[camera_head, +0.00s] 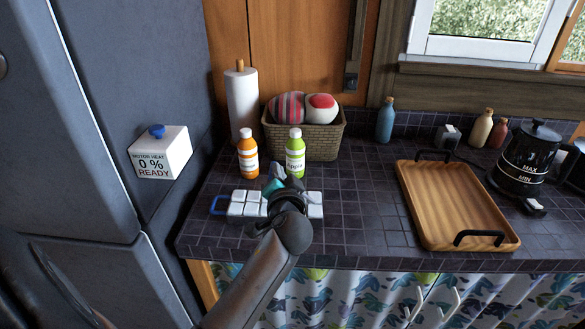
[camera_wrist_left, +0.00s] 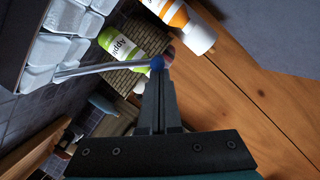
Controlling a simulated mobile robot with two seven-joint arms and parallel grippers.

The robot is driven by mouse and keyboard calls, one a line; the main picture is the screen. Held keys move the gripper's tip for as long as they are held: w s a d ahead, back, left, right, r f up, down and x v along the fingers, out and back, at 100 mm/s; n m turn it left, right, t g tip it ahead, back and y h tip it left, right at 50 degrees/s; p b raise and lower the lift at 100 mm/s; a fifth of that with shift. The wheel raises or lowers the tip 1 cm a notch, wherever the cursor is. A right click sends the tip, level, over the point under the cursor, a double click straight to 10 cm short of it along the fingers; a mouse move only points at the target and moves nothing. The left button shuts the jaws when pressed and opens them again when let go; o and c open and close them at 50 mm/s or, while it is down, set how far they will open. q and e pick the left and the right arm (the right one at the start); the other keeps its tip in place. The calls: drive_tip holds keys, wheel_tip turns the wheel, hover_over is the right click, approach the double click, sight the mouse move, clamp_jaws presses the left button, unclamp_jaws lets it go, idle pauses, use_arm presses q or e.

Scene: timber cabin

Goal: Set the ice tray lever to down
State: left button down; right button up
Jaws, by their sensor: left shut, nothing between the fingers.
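The ice tray (camera_head: 237,209) lies near the front left of the tiled counter, with white cubes and a blue loop handle at its left end. My left gripper (camera_head: 287,183) is over the tray and hides part of it. In the left wrist view the tray's white cubes (camera_wrist_left: 47,50) are at the upper left. The lever (camera_wrist_left: 105,69) is a thin metal rod with a blue ball at its end. My left gripper's fingertips (camera_wrist_left: 158,70) are shut and empty, right at the blue ball; I cannot tell whether they touch it. My right gripper is not in view.
An orange bottle (camera_head: 248,153) and a green Apple bottle (camera_head: 295,153) stand just behind the tray. Behind them are a paper roll (camera_head: 242,103) and a wicker basket (camera_head: 308,139). A wooden tray (camera_head: 450,200) lies to the right, with clear tiles between. A fridge stands left.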

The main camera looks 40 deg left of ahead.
sight(261, 210)
use_arm(q)
drive_tip(key=a+f+n, duration=0.1)
drive_tip(key=s+f+n, duration=0.1)
drive_tip(key=a+f+n+h, duration=0.1)
drive_tip(key=shift+s+a+f+b, duration=0.25)
drive_tip(key=shift+s+a+b, duration=0.05)
drive_tip(key=shift+s+b, duration=0.1)
drive_tip(key=shift+s+a+f+n+t+h, duration=0.15)
drive_tip(key=shift+s+a+f+n+h, duration=0.15)
drive_tip(key=shift+f+n, duration=0.35)
drive_tip(key=shift+s+a+f+n+t+h, duration=0.1)
drive_tip(key=shift+a+f+n+t+h, duration=0.1)
drive_tip(key=shift+a+f+n, duration=0.45)
drive_tip(key=shift+d+f, duration=0.25)
drive_tip(key=shift+r, duration=0.1)
